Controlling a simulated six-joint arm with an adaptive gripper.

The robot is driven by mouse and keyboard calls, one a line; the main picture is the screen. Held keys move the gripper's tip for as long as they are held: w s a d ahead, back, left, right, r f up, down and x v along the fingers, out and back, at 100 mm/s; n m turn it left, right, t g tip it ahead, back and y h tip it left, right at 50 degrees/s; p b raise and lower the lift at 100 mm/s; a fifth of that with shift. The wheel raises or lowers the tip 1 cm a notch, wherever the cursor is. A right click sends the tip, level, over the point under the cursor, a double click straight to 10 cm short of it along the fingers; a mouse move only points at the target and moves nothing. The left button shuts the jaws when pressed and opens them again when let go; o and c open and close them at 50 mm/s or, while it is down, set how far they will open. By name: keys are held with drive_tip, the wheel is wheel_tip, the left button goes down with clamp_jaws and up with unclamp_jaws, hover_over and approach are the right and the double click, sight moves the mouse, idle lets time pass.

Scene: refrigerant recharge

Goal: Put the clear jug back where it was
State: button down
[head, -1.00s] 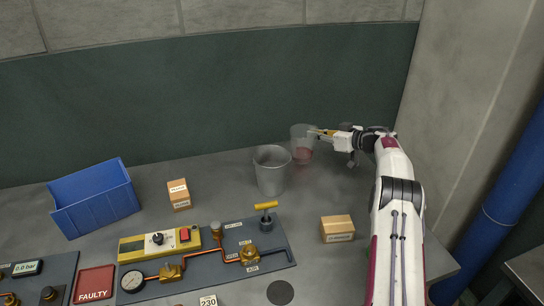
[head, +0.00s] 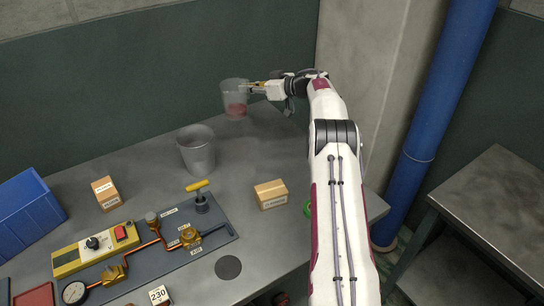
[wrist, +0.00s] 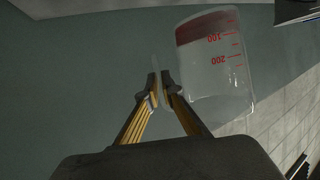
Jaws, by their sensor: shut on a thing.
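The clear jug (head: 235,98) is held in the air behind and to the right of the grey bucket, in front of the dark green wall. It has a little red liquid at its bottom. My gripper (head: 254,87) is at the jug's right side and shut on it. In the wrist view the jug (wrist: 222,75) appears upside down, with red scale marks, beside my fingertips (wrist: 160,90). A thin clear part, seemingly its handle, lies between them. A dark round mark (head: 228,267) lies on the front of the table.
The grey bucket (head: 197,150) stands below and left of the jug. Cardboard boxes (head: 271,194) (head: 107,194), a valve panel (head: 213,238) and a blue bin (head: 28,214) occupy the table (head: 245,165). A blue pipe (head: 437,120) stands at right.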

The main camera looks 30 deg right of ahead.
drive_tip(key=s+d+r+m+t+h, duration=0.1)
drive_tip(key=s+d+r+m+h, duration=0.15)
drive_tip(key=s+d+r, duration=0.35)
drive_tip(key=s+f+m+h, duration=0.3)
drive_tip(key=s+f, duration=0.3)
drive_tip(key=s, duration=0.5)
drive_tip(key=shift+s+d+f+t+h, duration=0.3)
drive_tip(key=shift+s+f+h, duration=0.1)
drive_tip(key=shift+h, duration=0.15)
drive_tip(key=shift+f, duration=0.1)
idle(0.3)
wheel_tip(320, 180, down, 6)
idle(0.5)
drive_tip(key=shift+f, duration=1.9)
drive_tip(key=shift+f, duration=0.15)
